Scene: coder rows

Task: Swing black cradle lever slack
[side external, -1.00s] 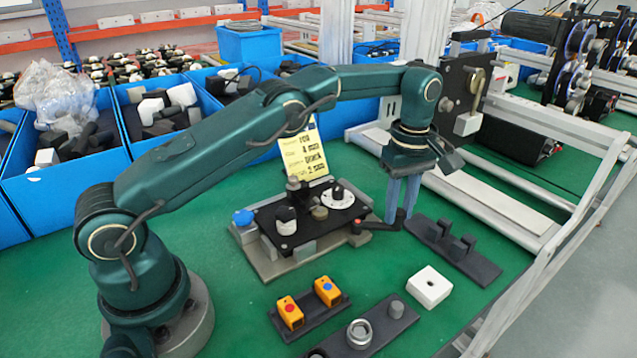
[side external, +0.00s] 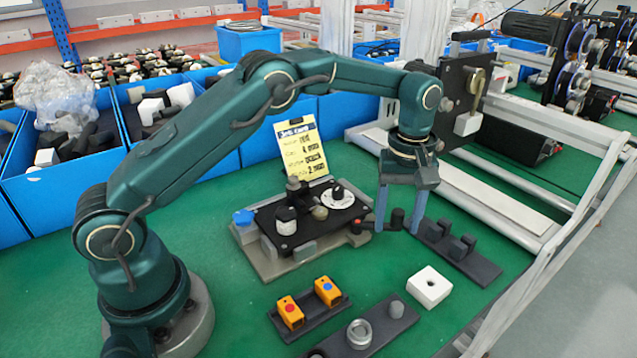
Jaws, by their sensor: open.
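The black lever (side external: 369,225) sticks out from the right side of the fixture, from an orange-red spot at its inner end. Its outer end, a black upright knob, sits between the two fingers of my gripper (side external: 399,226). My gripper points down and is open, with one finger to each side of the knob. I cannot tell whether either finger touches it. The fixture has a black plate (side external: 318,238) on a grey base, carrying a white-and-black cylinder (side external: 286,221) and a white disc with a black knob (side external: 338,196).
A black rack with upright posts (side external: 435,233) stands close to the right of my gripper. A white block (side external: 429,287), a dark tray with orange boxes (side external: 310,311) and a dark holder with a metal ring (side external: 360,333) lie in front. A yellow card (side external: 302,152) stands behind.

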